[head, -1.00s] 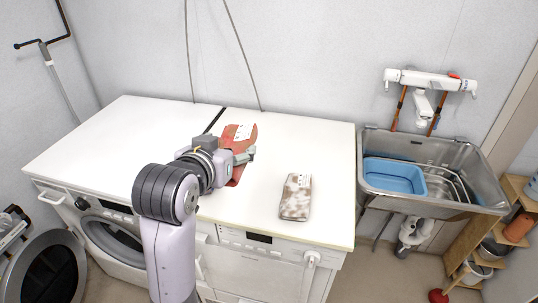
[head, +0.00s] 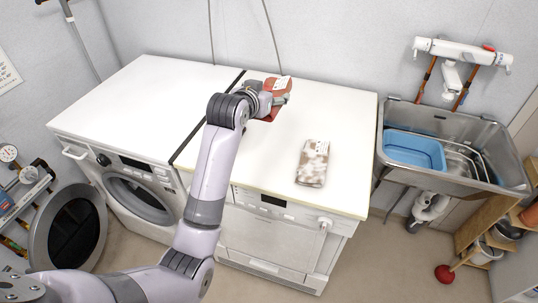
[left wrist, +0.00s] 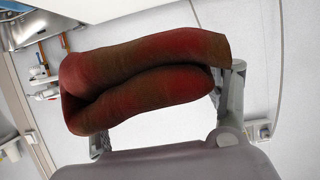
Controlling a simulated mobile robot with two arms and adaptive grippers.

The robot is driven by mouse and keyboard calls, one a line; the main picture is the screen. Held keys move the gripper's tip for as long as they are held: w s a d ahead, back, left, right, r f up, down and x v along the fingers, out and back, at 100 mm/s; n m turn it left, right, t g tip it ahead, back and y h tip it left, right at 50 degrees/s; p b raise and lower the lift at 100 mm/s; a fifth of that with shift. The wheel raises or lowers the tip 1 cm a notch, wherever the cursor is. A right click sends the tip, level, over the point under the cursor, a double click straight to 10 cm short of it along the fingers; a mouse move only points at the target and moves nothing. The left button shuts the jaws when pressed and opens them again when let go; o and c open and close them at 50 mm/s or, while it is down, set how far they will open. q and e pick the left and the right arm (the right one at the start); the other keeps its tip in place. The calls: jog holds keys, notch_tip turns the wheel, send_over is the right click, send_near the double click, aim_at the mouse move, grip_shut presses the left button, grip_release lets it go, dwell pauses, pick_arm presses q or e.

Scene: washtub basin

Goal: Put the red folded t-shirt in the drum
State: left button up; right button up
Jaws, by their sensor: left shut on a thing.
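The red folded t-shirt (head: 279,86) is at the back of the white top, with a pale patch on it. My left gripper (head: 274,104) is shut on it; in the left wrist view the folded shirt (left wrist: 145,85) fills the space between the fingers (left wrist: 168,112). The shirt looks lifted off the top, though the exact gap is hard to tell. The drum opening (head: 139,199) is in the front of the left washing machine (head: 130,172). Its round door (head: 75,228) stands swung open to the left. My right gripper is not in view.
A brown-and-white folded cloth (head: 312,163) lies on the right part of the white top (head: 340,118). A second machine (head: 270,240) stands beside the washer. A steel sink (head: 505,165) with a blue basin (head: 415,150) is at the right. The left part of the top is clear.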

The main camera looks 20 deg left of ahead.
pick_arm(q)
jog(key=p, duration=0.2)
send_over(268, 157)
notch_tip(268, 157, down, 16)
jog(key=shift+f, duration=0.1)
notch_tip(268, 157, down, 3)
jog(key=shift+f, duration=0.15)
jog(key=shift+f, duration=0.2)
jog(key=o, duration=1.2)
jog(key=shift+o, duration=0.2)
